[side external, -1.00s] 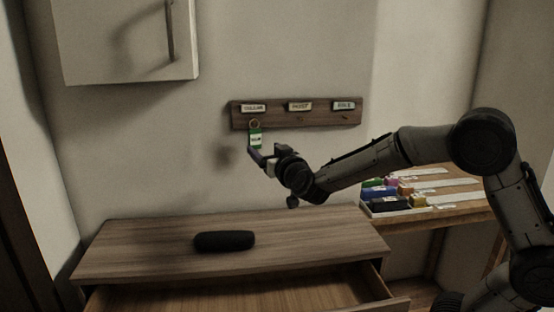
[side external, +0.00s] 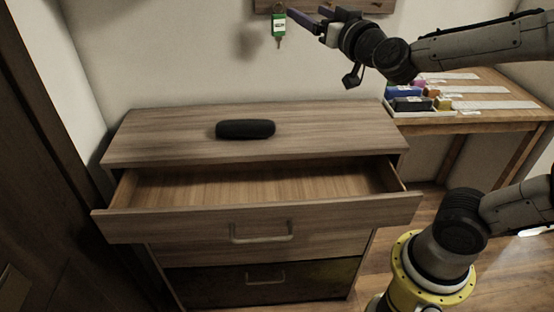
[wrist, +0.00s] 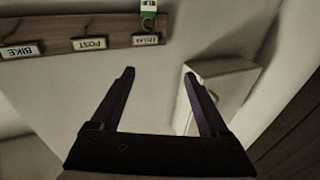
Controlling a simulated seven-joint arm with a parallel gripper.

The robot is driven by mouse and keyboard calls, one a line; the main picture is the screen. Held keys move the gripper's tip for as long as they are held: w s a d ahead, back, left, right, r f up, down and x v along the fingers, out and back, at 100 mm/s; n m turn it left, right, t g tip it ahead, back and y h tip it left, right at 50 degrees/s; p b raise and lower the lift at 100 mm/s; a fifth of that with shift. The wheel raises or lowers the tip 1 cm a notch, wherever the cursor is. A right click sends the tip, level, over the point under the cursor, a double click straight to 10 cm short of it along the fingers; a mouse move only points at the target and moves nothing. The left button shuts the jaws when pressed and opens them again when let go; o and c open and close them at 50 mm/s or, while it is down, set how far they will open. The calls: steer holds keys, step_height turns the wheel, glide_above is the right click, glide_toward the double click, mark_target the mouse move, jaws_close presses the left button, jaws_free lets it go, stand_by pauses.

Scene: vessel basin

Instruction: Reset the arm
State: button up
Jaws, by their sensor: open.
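My gripper (side external: 312,19) is open and empty near the wall, to the right of a green key tag (side external: 279,23). The tag hangs with its key below the wooden key rack (side external: 262,6), which is mostly cut off at the top of the side view. In the wrist view the tag (wrist: 148,8) hangs at the hook labelled CELLAR, beyond the fingertips and apart from them. The rack (wrist: 60,33) also carries labels reading POST (wrist: 89,44) and BIKE (wrist: 22,50). No tag shows in the wrist view at those two labels.
A wooden dresser (side external: 150,148) stands below, its top drawer (side external: 185,222) pulled open and empty where visible. A black rounded case (side external: 245,129) lies on top. A side table (side external: 500,120) at right holds a tray of coloured items. A white wall cabinet (wrist: 215,90) shows in the wrist view.

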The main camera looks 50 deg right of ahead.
steer(key=s+a+f+n+g+y, duration=0.4)
steer(key=s+a+f+n+y, duration=0.15)
steer(key=s+a+y, duration=0.3)
steer(key=s+d+f+g+h, duration=0.1)
steer(key=s+f+g, duration=0.7)
steer(key=s+f, duration=0.4)
steer(key=shift+s+d+f+m+h, duration=0.2)
steer(key=shift+s+d+m+h, duration=0.2)
steer(key=shift+s, duration=0.7)
